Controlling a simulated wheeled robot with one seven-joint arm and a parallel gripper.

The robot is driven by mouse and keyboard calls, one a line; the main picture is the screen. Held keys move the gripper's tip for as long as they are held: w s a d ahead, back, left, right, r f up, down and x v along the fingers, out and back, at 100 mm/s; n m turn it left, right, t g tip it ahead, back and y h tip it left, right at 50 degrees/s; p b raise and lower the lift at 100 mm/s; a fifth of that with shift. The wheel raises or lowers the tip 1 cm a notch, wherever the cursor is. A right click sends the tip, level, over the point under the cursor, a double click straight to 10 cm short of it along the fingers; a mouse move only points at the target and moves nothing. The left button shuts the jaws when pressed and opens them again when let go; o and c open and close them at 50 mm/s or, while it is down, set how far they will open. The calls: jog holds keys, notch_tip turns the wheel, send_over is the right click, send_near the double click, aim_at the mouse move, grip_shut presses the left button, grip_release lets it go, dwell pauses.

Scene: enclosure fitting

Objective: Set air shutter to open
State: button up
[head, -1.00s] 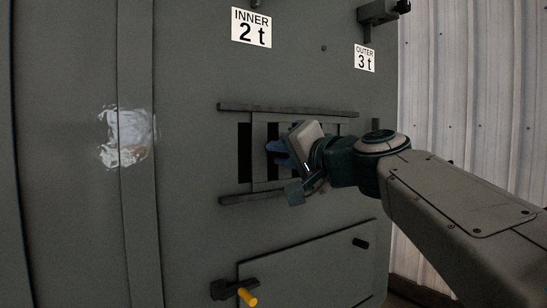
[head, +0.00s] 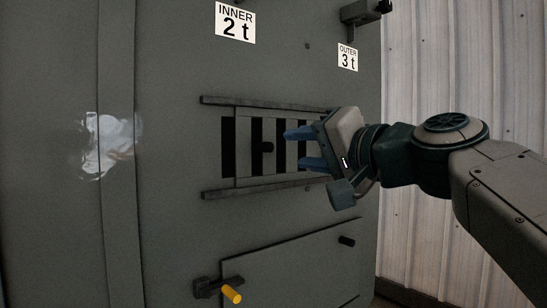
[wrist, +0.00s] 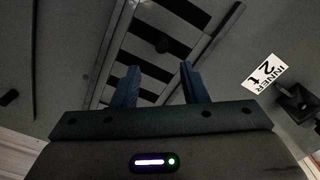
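Several dark slots show uncovered between grey bars. In the wrist view the fingers (wrist: 160,68) are wide apart and empty.
Below the shutter is a panel door (head: 295,265) with a yellow-tipped handle (head: 231,294). The labels "INNER 2 t" (head: 235,22) and "OUTER 3 t" (head: 347,57) are above. A latch (head: 362,14) protrudes at top right. A corrugated wall (head: 440,70) stands at the right.

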jog(key=v, duration=0.4)
jog(key=shift+s+d, duration=0.1)
notch_tip(320, 180, down, 25)
jog(key=a+n+g+h, duration=0.1)
jog(key=g+h, duration=0.4)
jog(key=g, duration=0.1)
jog(key=s+d+f+n+g+h, duration=0.1)
jog(key=s+f+g, duration=0.1)
jog(key=f, duration=0.5)
jog(key=s+d+f+n+g+h, duration=0.1)
jog(key=s+f, duration=0.3)
jog(key=f, duration=0.4)
jog(key=s+d+f+n+g+h, duration=0.1)
jog(key=s+d+f+g+h, duration=0.1)
jog(key=f, duration=0.5)
jog(key=shift+s+d+f+g+h, duration=0.3)
jog(key=shift+s+f+g+h, duration=0.15)
jog(key=shift+s, duration=0.7)
jog(key=shift+r, duration=0.1)
